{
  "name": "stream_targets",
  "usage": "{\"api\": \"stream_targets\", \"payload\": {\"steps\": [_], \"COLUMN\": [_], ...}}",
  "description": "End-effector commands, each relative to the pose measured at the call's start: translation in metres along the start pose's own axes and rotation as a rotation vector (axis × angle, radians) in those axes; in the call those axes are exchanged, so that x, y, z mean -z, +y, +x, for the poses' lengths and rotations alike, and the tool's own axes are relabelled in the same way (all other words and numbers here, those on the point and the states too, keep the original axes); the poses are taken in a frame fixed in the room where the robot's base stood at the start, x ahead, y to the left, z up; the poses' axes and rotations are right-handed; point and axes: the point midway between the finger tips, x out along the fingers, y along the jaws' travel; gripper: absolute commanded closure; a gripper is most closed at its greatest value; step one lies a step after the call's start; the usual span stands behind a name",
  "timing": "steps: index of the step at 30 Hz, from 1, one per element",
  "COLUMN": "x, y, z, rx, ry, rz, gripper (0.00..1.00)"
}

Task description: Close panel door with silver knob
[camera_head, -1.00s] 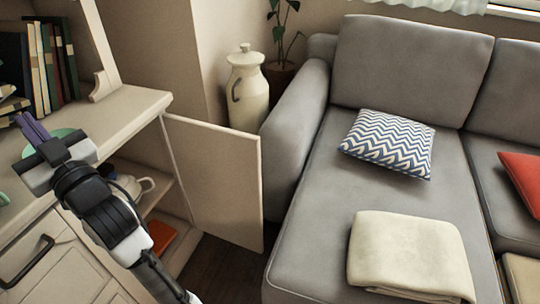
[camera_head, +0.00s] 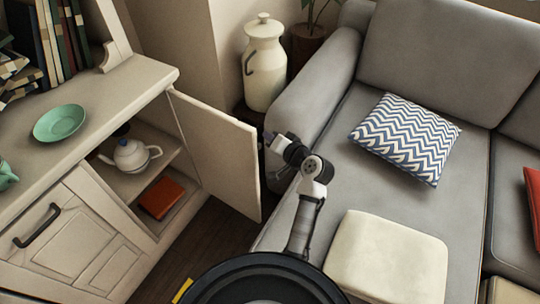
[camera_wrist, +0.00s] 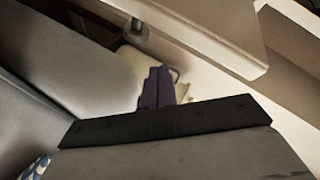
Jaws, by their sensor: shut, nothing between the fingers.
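The cream panel door (camera_head: 222,158) stands open from the far end of the low cabinet, its inner face toward the head camera. Its silver knob is not visible in the head view; the outer face is hidden. My gripper (camera_head: 268,140) is just beyond the door's free edge, on the outer side, between the door and the sofa arm. I cannot tell whether it touches the door. In the wrist view my purple fingers (camera_wrist: 157,87) are shut together and empty. A pale panel edge, likely the door (camera_wrist: 220,35), crosses the upper right there.
The open cabinet (camera_head: 130,187) holds a white teapot (camera_head: 130,154) and an orange-red box (camera_head: 161,197). A green plate (camera_head: 60,122) lies on top. A milk can (camera_head: 264,65) stands behind the door. The grey sofa (camera_head: 310,85) bounds the right. Dark floor in front of the cabinet is free.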

Motion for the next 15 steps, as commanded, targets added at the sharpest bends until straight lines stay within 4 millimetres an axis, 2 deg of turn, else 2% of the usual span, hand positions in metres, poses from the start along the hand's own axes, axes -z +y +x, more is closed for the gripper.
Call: {"api": "stream_targets", "payload": {"steps": [1,6,12,15], "x": [-0.012,-0.041,-0.054,-0.055], "y": [0.019,0.063,0.087,0.090], "z": [-0.007,-0.038,-0.067,-0.070], "rx": [0.031,0.179,0.294,0.315], "ry": [-0.011,0.003,0.050,0.061], "rz": [0.093,0.393,0.590,0.621], "gripper": [1.00,1.00,1.00,1.00]}}
